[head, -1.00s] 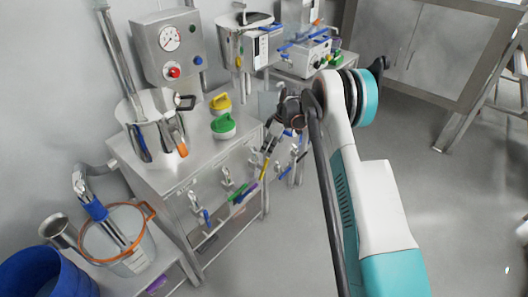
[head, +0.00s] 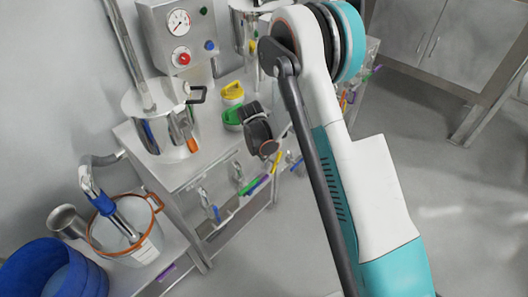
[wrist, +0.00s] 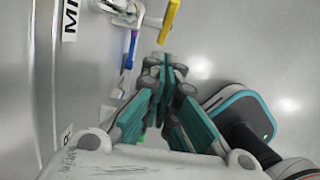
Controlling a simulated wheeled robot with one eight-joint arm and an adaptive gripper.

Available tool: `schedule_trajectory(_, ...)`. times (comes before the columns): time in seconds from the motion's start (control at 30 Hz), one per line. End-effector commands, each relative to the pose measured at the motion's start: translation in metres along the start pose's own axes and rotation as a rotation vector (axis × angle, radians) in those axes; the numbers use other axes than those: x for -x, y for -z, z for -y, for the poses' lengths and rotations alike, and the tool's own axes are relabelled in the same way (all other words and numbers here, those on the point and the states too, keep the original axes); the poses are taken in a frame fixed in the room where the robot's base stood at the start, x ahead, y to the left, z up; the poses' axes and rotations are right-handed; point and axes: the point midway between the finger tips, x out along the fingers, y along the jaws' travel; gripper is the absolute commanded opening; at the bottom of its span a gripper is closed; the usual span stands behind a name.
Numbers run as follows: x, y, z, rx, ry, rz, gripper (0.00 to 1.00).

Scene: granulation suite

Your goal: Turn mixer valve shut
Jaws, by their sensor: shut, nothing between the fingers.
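Several valves with coloured handles line the front of the steel bench (head: 187,167) in the head view. They include a blue handle (head: 216,213), a green handle (head: 246,190) and a yellow handle (head: 277,161). In the wrist view a yellow handle (wrist: 171,20) and a blue handle (wrist: 132,47) are close ahead. A label (wrist: 70,18) starting with "MI" is cut off at the top, so I cannot tell for certain which valve is the mixer's. My gripper (wrist: 165,66) is shut and empty, its fingertips apart from the yellow handle. My arm hides part of the bench in the head view.
A gauge panel (head: 180,38) is behind. A blue bin (head: 52,272) is at lower left. Open floor lies to the right.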

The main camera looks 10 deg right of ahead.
Motion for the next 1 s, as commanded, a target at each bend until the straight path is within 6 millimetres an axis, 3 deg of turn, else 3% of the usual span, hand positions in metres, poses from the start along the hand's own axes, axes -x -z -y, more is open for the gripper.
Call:
schedule_trajectory(0.1,-0.028,0.001,0.0,-0.001,0.0,0.0,0.0)
schedule_trajectory(0.33,-0.055,-0.017,0.0,-0.003,0.0,-0.001,0.0)
schedule_trajectory(1.0,-0.063,-0.03,-0.001,-0.002,0.0,-0.01,0.0)
